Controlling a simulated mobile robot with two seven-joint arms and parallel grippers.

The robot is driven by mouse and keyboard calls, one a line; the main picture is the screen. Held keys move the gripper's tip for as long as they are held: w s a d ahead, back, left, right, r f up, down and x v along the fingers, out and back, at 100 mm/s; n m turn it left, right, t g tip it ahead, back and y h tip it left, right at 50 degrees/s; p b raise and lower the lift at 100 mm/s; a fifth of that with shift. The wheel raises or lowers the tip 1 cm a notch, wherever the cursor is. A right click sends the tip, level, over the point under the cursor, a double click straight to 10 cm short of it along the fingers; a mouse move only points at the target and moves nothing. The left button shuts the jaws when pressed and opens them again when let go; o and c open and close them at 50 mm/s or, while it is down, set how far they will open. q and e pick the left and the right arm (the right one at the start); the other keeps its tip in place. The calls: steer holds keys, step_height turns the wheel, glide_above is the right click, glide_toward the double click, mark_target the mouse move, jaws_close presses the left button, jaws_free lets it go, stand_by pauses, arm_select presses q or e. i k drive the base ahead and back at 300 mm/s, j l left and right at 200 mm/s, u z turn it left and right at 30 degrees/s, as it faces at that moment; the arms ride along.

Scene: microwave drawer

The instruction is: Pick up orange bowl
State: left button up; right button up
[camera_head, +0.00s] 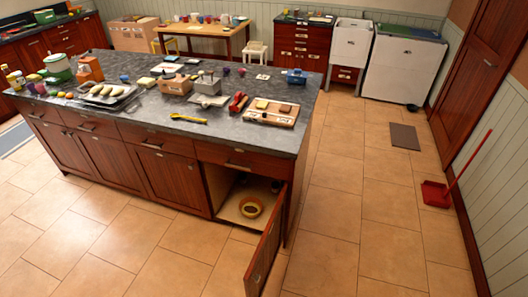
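The orange bowl (251,207) sits inside the lower right cabinet (229,203) of the kitchen island, near the front of its floor. It looks yellow-orange with a darker inside. The cabinet door (265,252) stands open, swung out toward the viewer on the right side of the opening. Neither of my grippers shows in the head view.
A small dark object (276,187) is deeper in the cabinet. The island countertop (225,130) holds trays, boxes and several small items. The tiled floor (130,260) in front of the island is clear. A red dustpan (435,194) and a dark mat (405,137) lie at right.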

mark_target(250, 207)
steer(key=i+j, duration=1.1)
steer(key=i, duration=0.15)
steer(key=i+j, duration=1.15)
steer(key=i+l+z, duration=0.05)
steer(key=i, duration=0.05)
